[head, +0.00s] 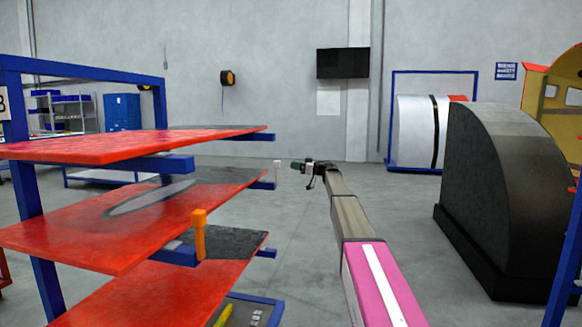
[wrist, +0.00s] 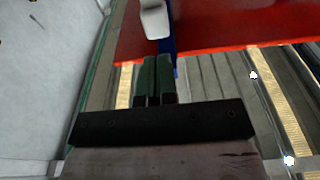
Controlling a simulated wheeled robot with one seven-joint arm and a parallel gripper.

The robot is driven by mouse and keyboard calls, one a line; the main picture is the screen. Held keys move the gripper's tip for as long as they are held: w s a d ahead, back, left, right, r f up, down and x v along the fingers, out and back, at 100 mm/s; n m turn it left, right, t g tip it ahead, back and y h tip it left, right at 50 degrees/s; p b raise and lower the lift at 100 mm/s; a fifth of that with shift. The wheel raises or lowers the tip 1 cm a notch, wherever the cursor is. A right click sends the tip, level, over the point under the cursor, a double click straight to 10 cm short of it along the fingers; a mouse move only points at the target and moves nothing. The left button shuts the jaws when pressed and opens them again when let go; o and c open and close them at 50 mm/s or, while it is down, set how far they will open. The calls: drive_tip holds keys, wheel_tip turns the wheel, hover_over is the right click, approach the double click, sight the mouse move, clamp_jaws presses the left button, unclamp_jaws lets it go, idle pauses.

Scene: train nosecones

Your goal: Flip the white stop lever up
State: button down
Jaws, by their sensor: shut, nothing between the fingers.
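The white stop lever (head: 277,164) shows in the head view at the right end of a blue bar of the rack's middle shelf. It looks upright there, with its pale head above the bar. My gripper (head: 295,166) is just to the right of it in the picture, with a small gap showing between them. In the wrist view the white lever (wrist: 154,20) is at the top, just beyond the fingertips. My gripper (wrist: 158,62) has its dark green fingers together with nothing between them. I cannot tell whether the fingertips touch the lever.
The blue rack (head: 30,185) holds red sloping shelves, the middle red shelf (head: 75,235) among them. An orange lever (head: 199,235) stands upright on a nearer blue bar. A large dark nosecone (head: 495,190) stands at right. The floor behind my gripper is clear.

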drive_tip(key=r+v, duration=0.1)
drive_tip(key=v, duration=0.7)
drive_tip(key=shift+d+f, duration=0.2)
drive_tip(key=shift+s, duration=0.15)
